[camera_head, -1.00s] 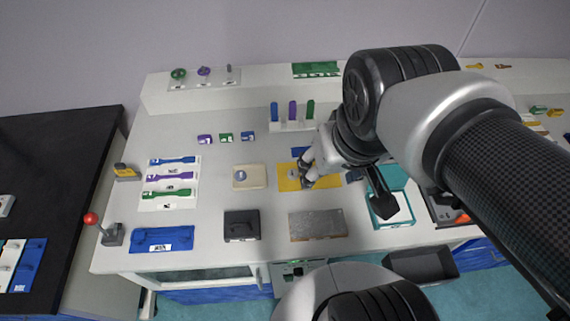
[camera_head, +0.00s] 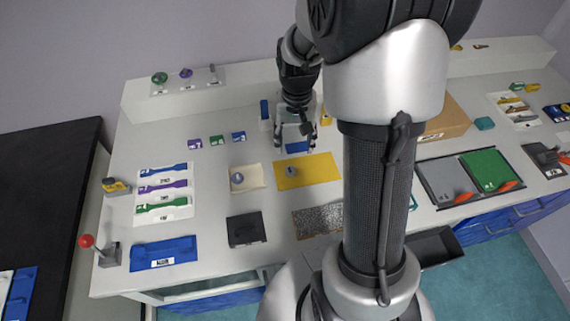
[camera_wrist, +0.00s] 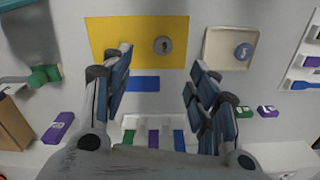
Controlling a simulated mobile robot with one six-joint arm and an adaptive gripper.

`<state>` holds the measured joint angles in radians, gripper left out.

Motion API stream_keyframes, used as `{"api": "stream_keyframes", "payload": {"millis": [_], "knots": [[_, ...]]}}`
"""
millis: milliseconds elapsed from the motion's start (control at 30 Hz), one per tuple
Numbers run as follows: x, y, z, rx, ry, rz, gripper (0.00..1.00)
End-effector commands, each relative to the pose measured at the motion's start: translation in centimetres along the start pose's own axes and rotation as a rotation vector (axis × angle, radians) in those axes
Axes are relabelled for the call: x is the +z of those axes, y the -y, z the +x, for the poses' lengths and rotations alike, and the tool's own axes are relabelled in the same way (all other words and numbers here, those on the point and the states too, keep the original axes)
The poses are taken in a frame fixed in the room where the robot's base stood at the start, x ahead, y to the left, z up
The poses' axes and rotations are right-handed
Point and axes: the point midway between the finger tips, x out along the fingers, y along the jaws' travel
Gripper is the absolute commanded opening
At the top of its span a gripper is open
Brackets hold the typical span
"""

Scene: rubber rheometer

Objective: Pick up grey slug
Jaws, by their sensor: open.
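A small round grey slug (camera_head: 291,170) rests on the yellow mat (camera_head: 322,172). In the wrist view the slug (camera_wrist: 163,45) shows a dark mark on top, with bare yellow mat (camera_wrist: 105,30) around it. My gripper (camera_head: 298,142) is behind the mat, towards the back of the bench, with its fingers apart and pointing down. In the wrist view my gripper (camera_wrist: 160,62) is open and empty. The slug lies beyond the fingertips, near the middle of the gap between them. Nothing touches it.
A second, blue-grey round piece (camera_wrist: 243,50) sits on a beige tray (camera_head: 258,180) to the left. A flat blue piece (camera_head: 297,147) lies under my gripper. A rack with upright coloured pieces (camera_wrist: 128,123) stands close by. Small coloured blocks (camera_head: 217,140) line the left.

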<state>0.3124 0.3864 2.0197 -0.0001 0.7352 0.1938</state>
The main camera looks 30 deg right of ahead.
Motion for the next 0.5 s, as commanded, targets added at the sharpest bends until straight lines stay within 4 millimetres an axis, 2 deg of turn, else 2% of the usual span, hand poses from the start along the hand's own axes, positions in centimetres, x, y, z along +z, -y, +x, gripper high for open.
{"api": "stream_keyframes", "payload": {"millis": [33, 300, 500], "knots": [[0.1, 0.0, 1.7, 0.001, 0.005, -0.001, 0.54], [0.1, 0.1, 7.2, 0.001, 0.003, -0.002, 0.54], [0.0, 0.1, 8.9, 0.0, 0.001, -0.002, 0.54]]}}
